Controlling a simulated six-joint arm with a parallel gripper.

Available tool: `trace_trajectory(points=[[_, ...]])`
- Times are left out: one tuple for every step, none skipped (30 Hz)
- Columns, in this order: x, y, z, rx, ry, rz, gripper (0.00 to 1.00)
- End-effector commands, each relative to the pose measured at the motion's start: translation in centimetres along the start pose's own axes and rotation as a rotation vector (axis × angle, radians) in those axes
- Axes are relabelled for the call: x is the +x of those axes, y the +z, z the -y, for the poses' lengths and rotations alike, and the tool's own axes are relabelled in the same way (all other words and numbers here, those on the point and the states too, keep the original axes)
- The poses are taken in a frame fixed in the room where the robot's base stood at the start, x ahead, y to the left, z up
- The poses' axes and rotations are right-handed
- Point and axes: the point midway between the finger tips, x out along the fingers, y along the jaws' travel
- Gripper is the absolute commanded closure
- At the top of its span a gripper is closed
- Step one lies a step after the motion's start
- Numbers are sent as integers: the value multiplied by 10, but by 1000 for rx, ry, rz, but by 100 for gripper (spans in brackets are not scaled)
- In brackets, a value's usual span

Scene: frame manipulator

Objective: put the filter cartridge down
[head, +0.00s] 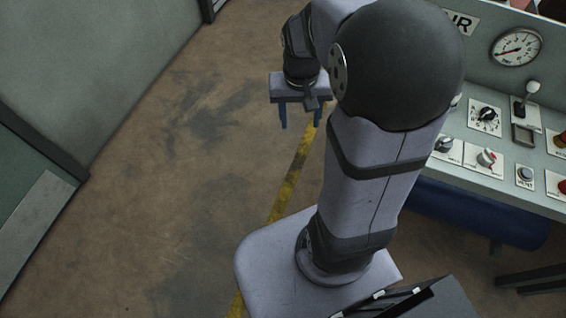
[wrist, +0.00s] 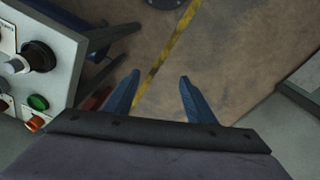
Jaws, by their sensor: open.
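My gripper (head: 300,122) hangs over the brown floor left of the control panel in the head view, its two blue fingers apart with nothing between them. In the wrist view my gripper (wrist: 160,92) also shows open and empty, with bare floor and a yellow line behind the fingers. I see no filter cartridge in either view; my arm hides part of the scene in the head view.
A control panel (head: 463,178) with knobs, switches and a gauge (head: 516,47) stands at the right; its corner (wrist: 62,52) shows at the left of the wrist view. A blue cylindrical thing (head: 475,212) lies under the panel. The floor (head: 180,170) to the left is clear up to the wall.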

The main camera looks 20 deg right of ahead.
Motion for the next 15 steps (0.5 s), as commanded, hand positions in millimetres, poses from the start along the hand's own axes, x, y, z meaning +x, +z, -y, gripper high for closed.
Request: trace_trajectory(points=[[3,25,15,-88,-12,13,49],[6,38,22,-133,-19,20,49],[9,54,29,-188,-26,29,49],[11,65,33,-226,-31,35,49],[13,74,36,-259,-35,40,49],[15,86,39,-295,-41,46,49],[16,93,41,-320,-44,51,49],[18,99,42,-339,-46,55,49],[19,106,44,-362,-49,58,49],[20,109,44,-375,-50,60,49],[21,112,45,-383,-52,62,49],[21,114,45,-391,-53,63,49],[21,116,46,-395,-53,63,49],[22,116,46,-398,-53,64,49],[22,117,46,-399,-53,65,49]])
